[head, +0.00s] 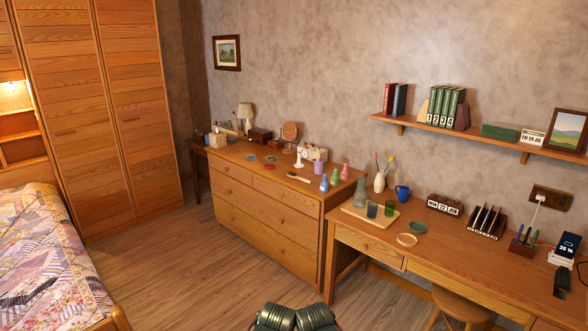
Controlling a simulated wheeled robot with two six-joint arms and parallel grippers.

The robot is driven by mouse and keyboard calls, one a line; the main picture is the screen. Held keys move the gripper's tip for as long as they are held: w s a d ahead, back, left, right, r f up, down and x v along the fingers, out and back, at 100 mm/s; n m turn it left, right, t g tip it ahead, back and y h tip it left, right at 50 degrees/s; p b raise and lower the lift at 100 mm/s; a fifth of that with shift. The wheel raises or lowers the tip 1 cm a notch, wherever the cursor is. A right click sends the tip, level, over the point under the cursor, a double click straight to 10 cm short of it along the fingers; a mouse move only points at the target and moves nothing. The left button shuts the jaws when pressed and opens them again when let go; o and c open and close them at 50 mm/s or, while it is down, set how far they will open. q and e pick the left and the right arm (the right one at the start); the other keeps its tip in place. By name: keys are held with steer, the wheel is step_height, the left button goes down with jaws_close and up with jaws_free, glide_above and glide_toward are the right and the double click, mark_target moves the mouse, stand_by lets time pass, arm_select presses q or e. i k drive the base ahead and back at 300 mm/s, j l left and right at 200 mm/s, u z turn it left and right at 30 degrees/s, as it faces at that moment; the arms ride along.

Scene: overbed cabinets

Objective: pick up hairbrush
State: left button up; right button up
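A small elongated object that looks like the hairbrush (299,178) lies flat on top of the wooden dresser (262,222), near its front edge. It is pale with a darker end, and too small to make out its bristles. It lies in front of a white sewing-machine-like object (314,152) and left of a purple cup (319,167). Neither of my grippers is in view. Only dark rounded parts of my own body show at the bottom centre, well short of the dresser.
Bottles (335,177) and a round mirror (290,131) stand on the dresser. A desk (450,254) with a tray (370,217) adjoins it on the right, with a stool (463,304) below. A bed (55,262) is at left. The floor (190,275) before the dresser is clear.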

mark_target(289, 174)
steer(key=i+l, duration=0.1)
steer(key=i, duration=0.4)
steer(key=i+l, duration=0.1)
steer(key=i, duration=0.4)
steer(key=i+u, duration=0.1)
steer(key=i, duration=0.4)
steer(key=l, duration=0.05)
